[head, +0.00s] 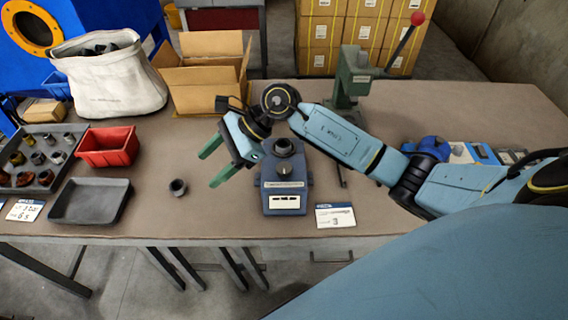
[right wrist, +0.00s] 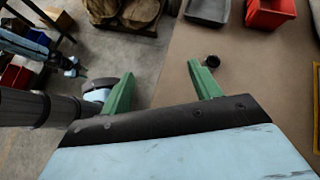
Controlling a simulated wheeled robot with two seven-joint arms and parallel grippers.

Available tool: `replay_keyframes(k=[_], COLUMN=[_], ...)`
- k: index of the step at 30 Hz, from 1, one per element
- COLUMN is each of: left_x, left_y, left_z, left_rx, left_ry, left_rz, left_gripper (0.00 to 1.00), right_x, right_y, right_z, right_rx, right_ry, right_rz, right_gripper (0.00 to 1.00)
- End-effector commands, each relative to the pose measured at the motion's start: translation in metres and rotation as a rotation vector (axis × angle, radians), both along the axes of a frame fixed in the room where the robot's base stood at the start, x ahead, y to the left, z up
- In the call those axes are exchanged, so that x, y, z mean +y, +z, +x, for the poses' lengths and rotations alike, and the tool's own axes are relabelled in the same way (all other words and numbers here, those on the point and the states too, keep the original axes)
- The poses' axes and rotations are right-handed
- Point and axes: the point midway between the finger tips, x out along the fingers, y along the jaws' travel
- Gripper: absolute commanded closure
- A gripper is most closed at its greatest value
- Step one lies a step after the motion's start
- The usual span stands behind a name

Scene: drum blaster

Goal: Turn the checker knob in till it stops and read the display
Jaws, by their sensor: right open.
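The checker (head: 284,178) is a blue-grey box on the table, with a dark round knob (head: 284,147) on top and a white display panel with dark marks (head: 285,202) on its front. The marks are too small to read. My right gripper (head: 214,163) is open and empty, with its green fingers pointing left, above and left of the checker and apart from the knob. It also shows in the right wrist view (right wrist: 161,69). What looks like my left gripper (right wrist: 76,68) is small at the left of the right wrist view; its jaws are unclear.
A small dark ring (head: 178,186) lies left of the checker. A black tray (head: 91,219), a red bin (head: 107,159) and a parts tray (head: 22,188) stand further left. A green press (head: 352,82) with a red-knobbed lever stands behind. A card (head: 335,215) lies right of the checker.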

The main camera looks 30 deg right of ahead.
Motion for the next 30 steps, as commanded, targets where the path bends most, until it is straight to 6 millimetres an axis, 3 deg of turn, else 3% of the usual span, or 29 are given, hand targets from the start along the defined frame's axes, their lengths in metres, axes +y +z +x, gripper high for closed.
replay_keyframes(k=[3,6,9,12,16,20,30], left_x=[0.001,0.001,0.001,0.001,0.001,0.000,0.000], left_y=[-0.001,-0.002,-0.002,-0.003,-0.003,-0.003,-0.004], left_z=[0.000,0.000,0.000,0.000,0.000,0.000,0.000], left_rx=[0.000,0.000,0.000,0.000,0.000,0.000,-0.001], left_ry=[-0.001,-0.001,-0.001,-0.001,-0.002,-0.002,-0.003], left_rz=[0.001,0.001,0.001,0.001,0.001,0.000,0.000], left_gripper=[0.64,0.64,0.64,0.64,0.64,0.64,0.64], right_x=[-0.059,-0.108,-0.146,-0.169,-0.180,-0.179,-0.178], right_y=[-0.013,-0.012,-0.005,0.002,0.001,-0.016,-0.087], right_z=[0.009,0.012,0.013,0.012,0.011,0.010,0.010], right_rx=[-0.050,-0.037,-0.006,0.025,0.045,0.047,0.048], right_ry=[0.136,0.212,0.256,0.276,0.287,0.288,0.287], right_rz=[-0.363,-0.609,-0.781,-0.879,-0.925,-0.925,-0.921], right_gripper=[0.37,0.37,0.37,0.37,0.37,0.37,0.37])
